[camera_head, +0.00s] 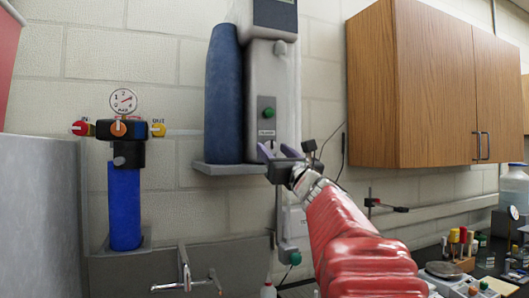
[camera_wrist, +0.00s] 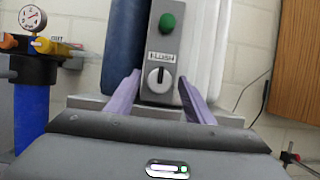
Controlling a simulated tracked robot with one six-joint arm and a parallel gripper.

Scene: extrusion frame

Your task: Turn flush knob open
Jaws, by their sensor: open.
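The flush knob (camera_wrist: 159,80) is a round pale knob with an upright pointer bar. It sits on a grey panel under a label reading FLUSH (camera_wrist: 162,57), with a green button (camera_wrist: 167,22) above. My gripper (camera_wrist: 159,84) is open, its two purple fingers on either side of the knob in the picture, with a gap at each side. I cannot tell how far the tips are from the panel. In the head view my gripper (camera_head: 277,152) is in front of the unit's lower panel and hides the knob; the green button (camera_head: 267,112) shows above it.
A dark blue cylinder (camera_head: 223,95) stands left of the unit on a grey shelf (camera_head: 212,169). A blue filter (camera_head: 124,205) with a gauge (camera_head: 123,101) is further left. A wooden cabinet (camera_head: 410,85) hangs at right. Bench items (camera_head: 463,243) stand low at right.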

